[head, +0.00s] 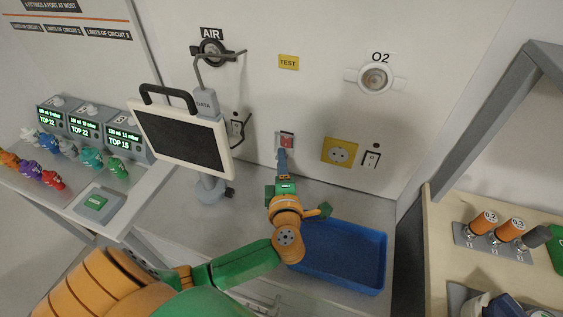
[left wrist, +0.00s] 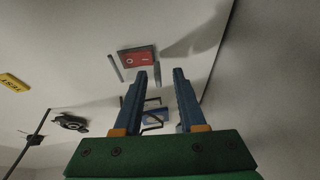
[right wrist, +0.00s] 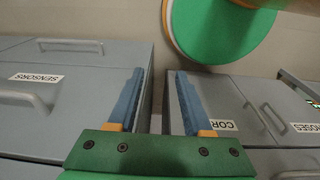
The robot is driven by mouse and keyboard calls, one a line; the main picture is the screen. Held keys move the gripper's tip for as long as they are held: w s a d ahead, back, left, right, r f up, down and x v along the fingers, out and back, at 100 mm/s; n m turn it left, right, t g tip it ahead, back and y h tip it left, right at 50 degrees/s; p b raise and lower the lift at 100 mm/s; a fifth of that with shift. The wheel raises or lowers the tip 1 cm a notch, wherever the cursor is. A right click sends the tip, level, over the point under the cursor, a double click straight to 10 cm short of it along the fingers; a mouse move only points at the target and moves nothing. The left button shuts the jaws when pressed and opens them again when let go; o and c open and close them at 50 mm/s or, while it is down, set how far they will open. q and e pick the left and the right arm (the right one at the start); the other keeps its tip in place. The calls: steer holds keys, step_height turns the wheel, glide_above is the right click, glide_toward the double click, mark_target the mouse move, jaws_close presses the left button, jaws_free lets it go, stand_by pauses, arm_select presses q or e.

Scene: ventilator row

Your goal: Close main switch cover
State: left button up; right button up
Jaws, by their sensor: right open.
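The red main switch (head: 287,140) sits in a pale grey surround on the back wall. In the left wrist view, the red switch plate (left wrist: 137,58) shows with a thin grey bar standing out on each side. I cannot clearly tell the cover or its angle. My left gripper (head: 282,154) is just below the switch in the head view, pointing at the wall. In its wrist view my left gripper (left wrist: 160,73) has its fingers apart, with nothing clearly held. My right gripper (right wrist: 157,72) is open and empty in front of grey drawers, away from the switch.
A yellow socket (head: 340,152) is right of the switch. A monitor (head: 185,135) on a stand is at left. A blue tray (head: 372,265) lies on the counter below. Grey drawers (right wrist: 75,75) with handles face my right gripper.

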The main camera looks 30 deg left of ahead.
arm_select(q)
steer(key=shift+s+d+r, duration=0.15)
steer(key=shift+s+d, duration=0.05)
steer(key=shift+s, duration=0.05)
jaws_close()
steer(key=b, duration=0.1)
steer(key=f+t+b, duration=0.1)
steer(key=b, duration=0.1)
steer(key=shift+w+a+f+n+y, duration=0.1)
steer(key=shift+w+f+n+y, duration=0.05)
steer(key=shift+w+n+y, duration=0.2)
steer(key=shift+b, duration=0.3)
steer(key=shift+r, duration=0.4)
jaws_free()
steer(key=shift+w+a+f, duration=0.1)
steer(key=shift+w, duration=0.05)
steer(key=v, duration=0.7)
steer(key=shift+b, duration=0.4)
